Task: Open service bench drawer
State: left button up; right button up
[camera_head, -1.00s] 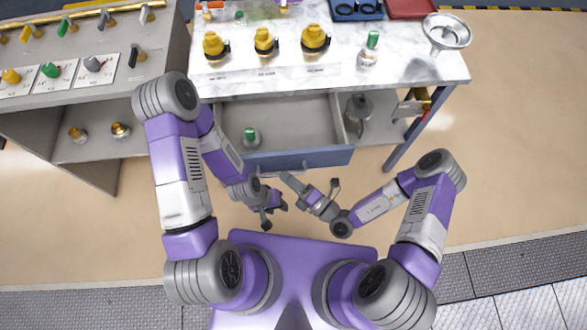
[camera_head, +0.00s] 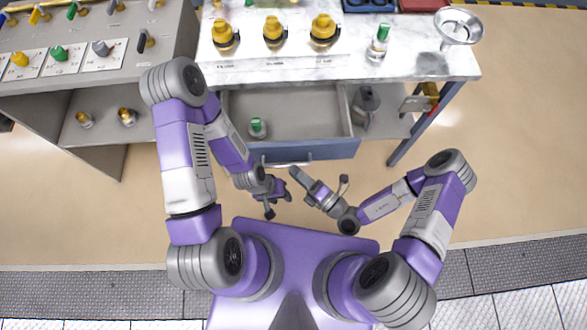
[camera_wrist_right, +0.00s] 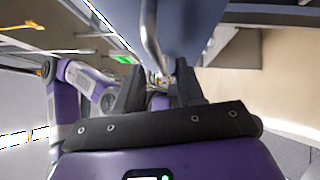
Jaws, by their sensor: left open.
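The service bench drawer (camera_head: 300,151) stands pulled out below the bench top, with a blue front and an open grey tray. Its silver bar handle (camera_head: 287,163) runs along the front and also shows in the right wrist view (camera_wrist_right: 151,42). My right gripper (camera_head: 320,178) is open just in front of the handle. In the wrist view its two black fingers (camera_wrist_right: 158,80) are apart, and the bar appears in the gap between them; contact cannot be told. My left gripper (camera_head: 280,206) is open and empty, lower and left, clear of the drawer front.
A green-capped container (camera_head: 257,128) stands in the drawer. The marble bench top (camera_head: 290,64) holds yellow-capped fittings (camera_head: 273,31), a green-topped bottle (camera_head: 378,42) and a metal funnel (camera_head: 458,27). A grey bench (camera_head: 88,84) stands left. The floor to the right is open.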

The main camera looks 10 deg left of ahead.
jog(key=v, duration=0.6)
jog(key=shift+a, duration=0.1)
dwell(0.3)
